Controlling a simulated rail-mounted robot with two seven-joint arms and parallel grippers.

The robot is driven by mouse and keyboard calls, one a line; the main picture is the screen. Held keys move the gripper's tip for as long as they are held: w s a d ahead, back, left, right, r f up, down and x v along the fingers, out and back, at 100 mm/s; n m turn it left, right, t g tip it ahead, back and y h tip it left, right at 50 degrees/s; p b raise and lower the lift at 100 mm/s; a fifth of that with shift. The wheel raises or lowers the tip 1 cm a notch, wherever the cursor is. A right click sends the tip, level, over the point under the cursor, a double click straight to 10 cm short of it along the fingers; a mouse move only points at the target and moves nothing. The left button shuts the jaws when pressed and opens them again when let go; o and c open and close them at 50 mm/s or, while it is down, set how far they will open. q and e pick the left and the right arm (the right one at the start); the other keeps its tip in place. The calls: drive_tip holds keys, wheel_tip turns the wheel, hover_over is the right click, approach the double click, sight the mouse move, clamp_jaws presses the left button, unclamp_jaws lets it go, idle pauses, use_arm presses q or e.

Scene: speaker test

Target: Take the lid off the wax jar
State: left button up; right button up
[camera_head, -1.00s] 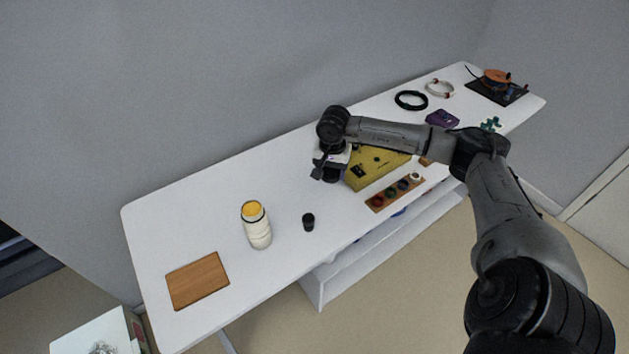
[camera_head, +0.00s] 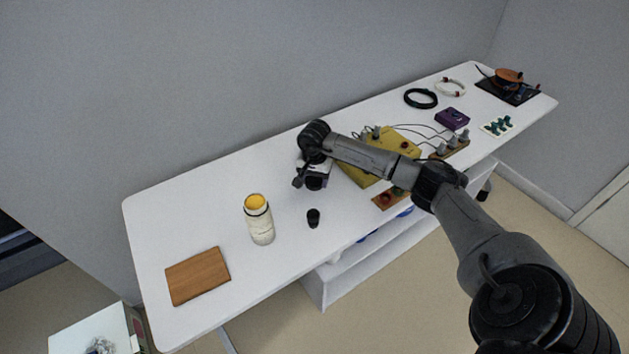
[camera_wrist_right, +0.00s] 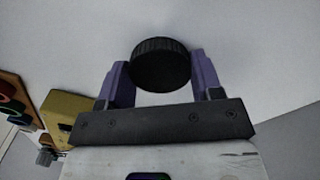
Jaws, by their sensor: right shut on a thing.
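A cream jar (camera_head: 260,227) with a yellow-orange top stands upright on the white table, left of my right gripper (camera_head: 308,183). No lid shows on it, and I cannot tell if the yellow is its contents. In the right wrist view, the purple fingers of my right gripper are shut on a round black lid (camera_wrist_right: 160,64) with a ribbed edge. The lid is hard to make out in the head view, and its height above the table is unclear. My left gripper is not in view.
A small black cylinder (camera_head: 313,218) stands near the front edge. A brown board (camera_head: 198,275) lies at the left end. A yellow box (camera_head: 394,142) with wires and a strip of coloured rings (camera_head: 385,199) lie right of my gripper. The table (camera_head: 190,205) is clear behind the jar.

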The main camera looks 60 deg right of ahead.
sight(315, 180)
drive_tip(key=shift+d+f, duration=0.1)
drive_tip(key=shift+f, duration=0.05)
drive_tip(key=shift+f, duration=0.15)
drive_tip(key=o, duration=1)
drive_tip(key=shift+r, duration=0.35)
wheel_tip(315, 180, up, 12)
drive_tip(key=p, duration=0.3)
drive_tip(key=shift+f+p, duration=0.1)
drive_tip(key=shift+p, duration=0.25)
